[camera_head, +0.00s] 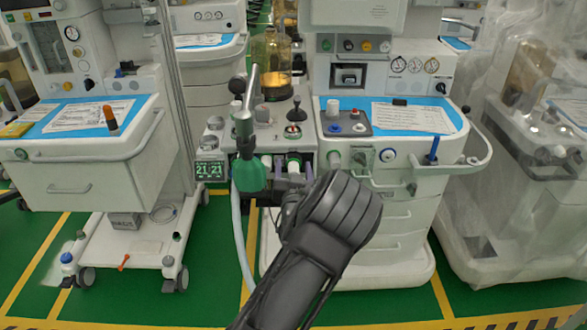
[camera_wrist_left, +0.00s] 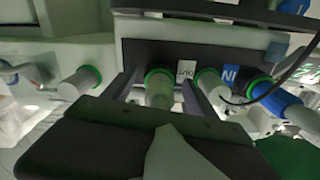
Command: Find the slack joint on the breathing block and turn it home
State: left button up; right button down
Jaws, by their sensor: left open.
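The breathing block (camera_head: 270,135) is on the cart in the middle of the head view, with pale, green-ringed joints on its front. My left gripper (camera_head: 290,188) is just below and in front of them, partly hidden by my dark wrist. In the left wrist view the open fingers of my left gripper (camera_wrist_left: 160,80) stand either side of a pale joint with a green ring (camera_wrist_left: 159,90). Contact cannot be told. A second pale joint (camera_wrist_left: 208,86) is just right of the fingers, a blue one (camera_wrist_left: 275,97) further right, and another pale one (camera_wrist_left: 79,84) at left. Which joint is slack cannot be told.
A green bag (camera_head: 249,176) hangs from a metal arm left of my gripper, close to the joints. A pale hose (camera_head: 241,235) runs down beside it. A small green display (camera_head: 209,171) is further left. Carts stand on both sides; green floor shows between them.

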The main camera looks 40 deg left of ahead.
pick_arm(q)
jog(key=c, duration=1.4)
jog(key=shift+m, duration=0.3)
jog(key=m, duration=0.3)
jog(key=shift+m, duration=0.4)
jog(key=m, duration=0.4)
jog(key=shift+b, duration=0.3)
jog(key=shift+m, duration=0.3)
jog(key=o, duration=1.4)
jog(key=shift+s, duration=0.1)
